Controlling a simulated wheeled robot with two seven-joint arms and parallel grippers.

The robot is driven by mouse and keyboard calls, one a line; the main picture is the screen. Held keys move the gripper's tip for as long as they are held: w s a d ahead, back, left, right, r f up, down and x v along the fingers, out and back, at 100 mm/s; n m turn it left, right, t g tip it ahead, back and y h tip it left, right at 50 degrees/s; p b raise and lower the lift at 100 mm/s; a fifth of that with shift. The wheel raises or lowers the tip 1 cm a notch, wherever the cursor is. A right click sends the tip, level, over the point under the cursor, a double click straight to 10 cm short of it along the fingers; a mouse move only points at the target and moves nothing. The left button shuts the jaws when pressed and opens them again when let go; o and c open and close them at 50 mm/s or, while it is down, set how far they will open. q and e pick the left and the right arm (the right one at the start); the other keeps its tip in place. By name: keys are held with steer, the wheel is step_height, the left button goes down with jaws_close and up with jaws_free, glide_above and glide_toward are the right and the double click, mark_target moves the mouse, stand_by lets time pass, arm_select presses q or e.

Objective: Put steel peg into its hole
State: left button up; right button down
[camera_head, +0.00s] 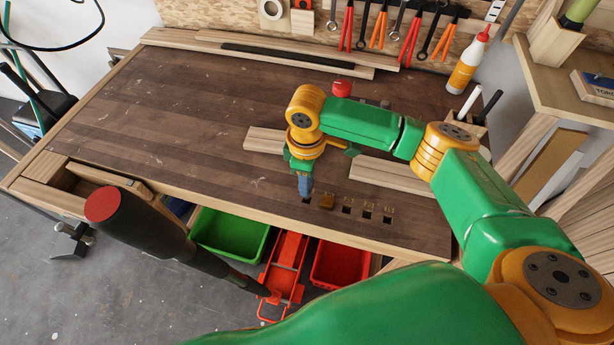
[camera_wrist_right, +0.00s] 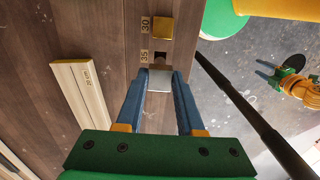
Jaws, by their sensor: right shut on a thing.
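My right gripper (camera_head: 304,194) comes down at the front of the workbench with its blue fingers pointing at the top. In the wrist view the right gripper (camera_wrist_right: 160,80) is shut on the grey, square steel peg (camera_wrist_right: 160,77). A dark square hole (camera_wrist_right: 160,57) marked 35 shows just past the peg, partly covered by it. I cannot tell how high the peg's lower end is. A brass block (camera_wrist_right: 162,27) sits at the mark 30, beside that hole; it also shows in the head view (camera_head: 327,202).
More square holes (camera_head: 367,212) run to the right of the brass block. Pale wooden boards (camera_head: 386,188) lie behind the row. A green bin (camera_head: 230,235) and a red bin (camera_head: 341,264) are below the front edge. The bench's left half is mostly clear.

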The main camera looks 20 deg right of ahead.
steer(key=shift+f, duration=0.1)
steer(key=shift+f+b, duration=1.25)
steer(key=shift+f, duration=1.3)
steer(key=shift+c, duration=2.2)
jaws_free()
step_height(320, 180, up, 7)
steer(key=shift+r+b, duration=0.1)
steer(key=shift+b, duration=0.25)
